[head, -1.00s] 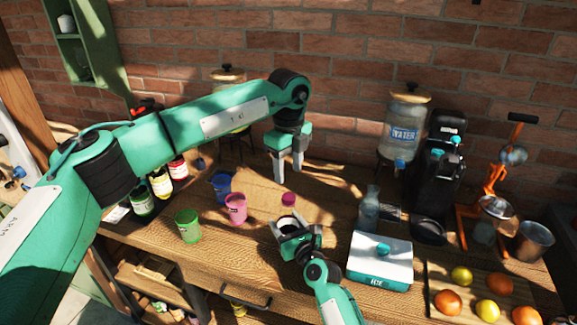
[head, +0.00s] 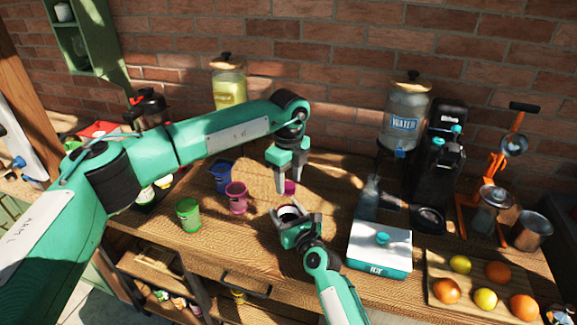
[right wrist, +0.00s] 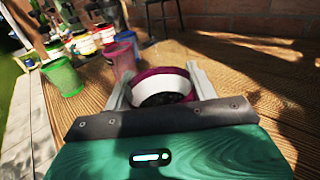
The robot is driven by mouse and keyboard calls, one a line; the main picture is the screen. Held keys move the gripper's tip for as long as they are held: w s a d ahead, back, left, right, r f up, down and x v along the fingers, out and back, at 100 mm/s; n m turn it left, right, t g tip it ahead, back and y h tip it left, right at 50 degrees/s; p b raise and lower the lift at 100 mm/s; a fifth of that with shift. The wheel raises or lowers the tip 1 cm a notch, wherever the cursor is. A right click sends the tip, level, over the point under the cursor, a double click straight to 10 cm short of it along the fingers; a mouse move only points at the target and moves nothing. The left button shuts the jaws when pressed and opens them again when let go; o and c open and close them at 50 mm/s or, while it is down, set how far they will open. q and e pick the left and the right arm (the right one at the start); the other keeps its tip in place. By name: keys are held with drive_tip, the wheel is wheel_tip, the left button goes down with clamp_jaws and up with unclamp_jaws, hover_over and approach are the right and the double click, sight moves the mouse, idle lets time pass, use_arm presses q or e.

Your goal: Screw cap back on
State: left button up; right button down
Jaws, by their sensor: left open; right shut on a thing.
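My right gripper (head: 290,214) is shut on a round magenta-and-white jar (right wrist: 162,84) at the middle of the table. The right wrist view shows the jar between both fingers, with a magenta band, a white band and a dark round face. In the head view a small magenta piece (head: 289,187) shows just beyond my right gripper. I cannot tell whether it is the cap or part of the jar. My left gripper (head: 291,182) is open, fingers pointing down, close above or around this piece. Contact cannot be told.
A pink cup (head: 237,199), a blue cup (head: 221,177) and a green cup (head: 189,215) stand to the left. A glass bottle (head: 369,198) and an ice box (head: 380,249) stand to the right. A fruit board (head: 440,270) lies at the right front.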

use_arm(q)
drive_tip(key=shift+f, duration=0.5)
